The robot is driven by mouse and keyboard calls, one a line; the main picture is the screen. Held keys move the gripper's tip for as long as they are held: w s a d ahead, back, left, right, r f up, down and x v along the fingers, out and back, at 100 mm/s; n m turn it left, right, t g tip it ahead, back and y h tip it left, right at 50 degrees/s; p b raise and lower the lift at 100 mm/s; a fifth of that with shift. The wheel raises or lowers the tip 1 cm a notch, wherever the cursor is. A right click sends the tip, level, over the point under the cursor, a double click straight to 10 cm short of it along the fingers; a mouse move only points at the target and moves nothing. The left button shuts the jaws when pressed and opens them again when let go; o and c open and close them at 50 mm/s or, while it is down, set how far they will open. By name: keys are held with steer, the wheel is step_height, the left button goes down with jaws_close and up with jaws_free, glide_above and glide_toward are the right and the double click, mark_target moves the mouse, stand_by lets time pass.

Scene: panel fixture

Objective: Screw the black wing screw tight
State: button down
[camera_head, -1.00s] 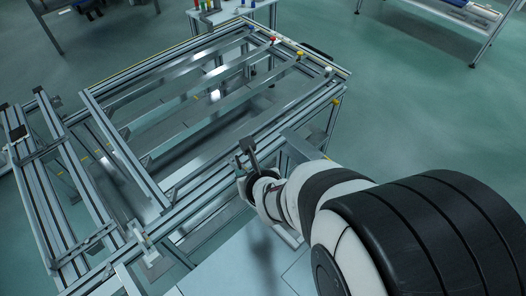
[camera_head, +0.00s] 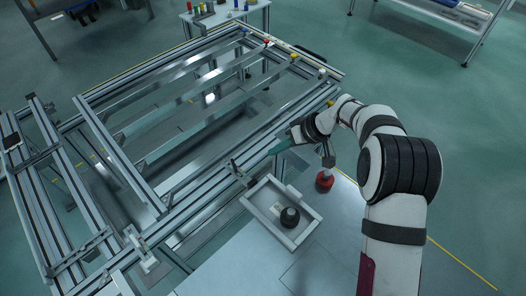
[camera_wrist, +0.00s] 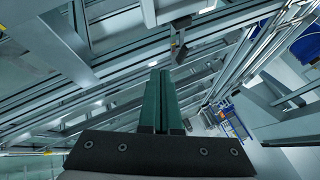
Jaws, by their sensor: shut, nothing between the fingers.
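My gripper (camera_head: 272,152) has green fingers that lie together, shut and empty, above the near rail of the frame. The fingers (camera_wrist: 160,75) also fill the middle of the wrist view, pointing at the rails. A small dark upright bracket (camera_head: 237,171) stands on the near rail, left of and apart from my fingertips. A dark bracket (camera_wrist: 178,42) hangs at a rail just beyond the fingertips in the wrist view. I cannot make out for certain which dark part is the black wing screw.
A grey tray (camera_head: 262,204) beside the near rail holds a black round object (camera_head: 290,217). A red object (camera_head: 324,180) stands near my arm. Long aluminium rails surround open gaps.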

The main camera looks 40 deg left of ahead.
mark_target(234, 166)
steer(key=x, duration=0.9)
steer(key=shift+s, duration=0.1)
steer(key=s, duration=0.1)
steer(key=s+a, duration=0.1)
steer(key=shift+s, duration=0.25)
steer(key=shift+s+a, duration=0.25)
steer(key=shift+s, duration=0.35)
steer(key=shift+s+d+m+t, duration=0.15)
steer(key=shift+s+m+t, duration=0.1)
steer(key=shift+m+t, duration=0.4)
